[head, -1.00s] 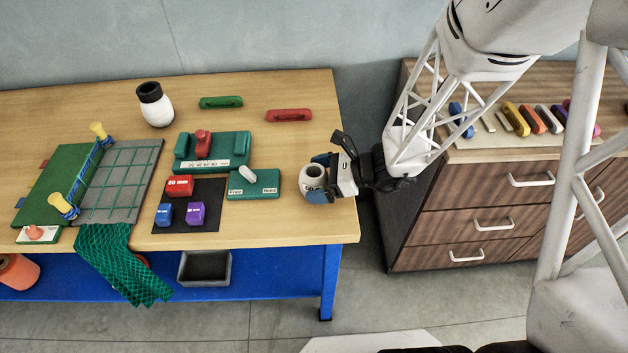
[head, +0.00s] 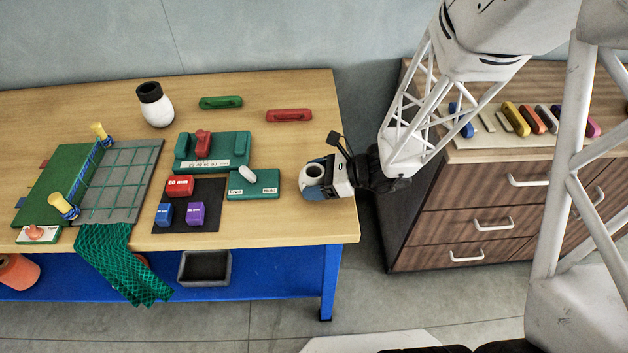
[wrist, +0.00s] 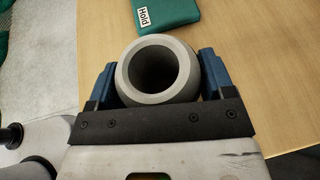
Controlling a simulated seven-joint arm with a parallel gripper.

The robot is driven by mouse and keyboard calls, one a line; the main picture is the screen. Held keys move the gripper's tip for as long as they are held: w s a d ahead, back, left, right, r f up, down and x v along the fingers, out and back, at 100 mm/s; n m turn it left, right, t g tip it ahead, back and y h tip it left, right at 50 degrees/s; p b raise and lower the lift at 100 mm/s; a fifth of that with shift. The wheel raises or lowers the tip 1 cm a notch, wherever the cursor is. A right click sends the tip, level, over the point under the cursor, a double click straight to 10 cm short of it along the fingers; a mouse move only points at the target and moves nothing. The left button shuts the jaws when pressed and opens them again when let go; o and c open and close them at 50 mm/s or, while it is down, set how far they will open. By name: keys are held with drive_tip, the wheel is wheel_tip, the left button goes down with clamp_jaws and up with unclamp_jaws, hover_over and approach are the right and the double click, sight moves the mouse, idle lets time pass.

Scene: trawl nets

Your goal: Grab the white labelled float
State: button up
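The white float (head: 313,168) stands near the right front edge of the wooden table. It is a pale, rounded, hollow piece with a dark round opening on top; its label is hidden from me now. My gripper (head: 316,180) comes in from the right, with its blue fingers around the float. In the wrist view, the float (wrist: 156,72) sits between the two blue fingers of my gripper (wrist: 158,85), one on each side, with no clear gap. I cannot tell whether the fingers press on it.
A teal board (head: 253,184) with a white switch lies just left of the float; its "Hold" end (wrist: 165,14) shows in the wrist view. A black mat (head: 187,219) holds red, blue and purple blocks. A black-topped white jar (head: 155,105) stands at the back. A drawer cabinet (head: 430,205) is to the right.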

sight(305, 171)
drive_tip(key=c, duration=0.4)
drive_tip(key=shift+r, duration=0.1)
drive_tip(key=shift+r, duration=0.75)
wheel_tip(305, 171, up, 2)
drive_tip(key=s+d, duration=0.1)
drive_tip(key=s, duration=0.4)
drive_tip(key=s+d+r, duration=0.1)
drive_tip(key=s+d, duration=0.1)
drive_tip(key=s, duration=0.3)
drive_tip(key=s+d, duration=0.1)
drive_tip(key=s, duration=0.4)
drive_tip(key=shift+s+d+r, duration=0.1)
drive_tip(key=shift+d+r, duration=0.05)
drive_tip(key=shift+d, duration=0.25)
